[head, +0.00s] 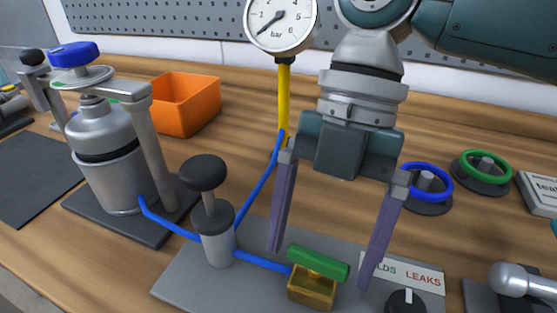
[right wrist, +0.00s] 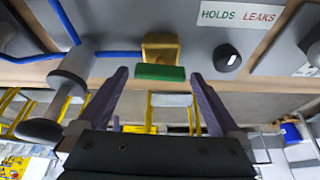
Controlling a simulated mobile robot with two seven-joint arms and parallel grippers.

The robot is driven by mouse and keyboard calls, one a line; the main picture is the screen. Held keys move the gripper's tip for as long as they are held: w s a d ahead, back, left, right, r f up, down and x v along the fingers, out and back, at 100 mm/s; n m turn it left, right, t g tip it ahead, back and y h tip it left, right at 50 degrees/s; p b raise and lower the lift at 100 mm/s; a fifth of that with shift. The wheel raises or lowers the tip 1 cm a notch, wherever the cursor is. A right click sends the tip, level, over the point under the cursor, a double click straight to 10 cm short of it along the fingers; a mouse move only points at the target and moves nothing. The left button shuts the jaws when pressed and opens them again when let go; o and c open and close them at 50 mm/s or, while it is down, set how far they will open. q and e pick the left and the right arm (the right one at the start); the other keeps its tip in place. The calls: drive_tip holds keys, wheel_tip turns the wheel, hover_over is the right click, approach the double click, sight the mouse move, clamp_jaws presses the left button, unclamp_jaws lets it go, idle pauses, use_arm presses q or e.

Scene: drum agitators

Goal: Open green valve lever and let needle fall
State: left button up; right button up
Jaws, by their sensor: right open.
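The green valve lever (head: 318,262) sits on top of a brass valve body (head: 312,290) on the grey base plate, lying roughly in line with the blue tube that enters the valve. My right gripper (head: 321,268) points down over it, open, with one purple finger on each side of the lever's ends. The right wrist view shows the green lever (right wrist: 160,73) between the spread fingertips (right wrist: 159,76), with a gap at each side. The round gauge (head: 281,22) stands on a yellow stem; its dark needle points to the lower left. My left gripper is not seen.
A black-knobbed pump (head: 207,190) stands left of the valve, joined by blue tubing to a clamped silver vessel (head: 108,150). A HOLDS/LEAKS label (head: 410,272) and a black dial (head: 405,302) lie right of the valve. An orange bin (head: 180,103) and blue and green rings stand behind.

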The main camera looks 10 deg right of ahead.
drive_tip(key=v, duration=1)
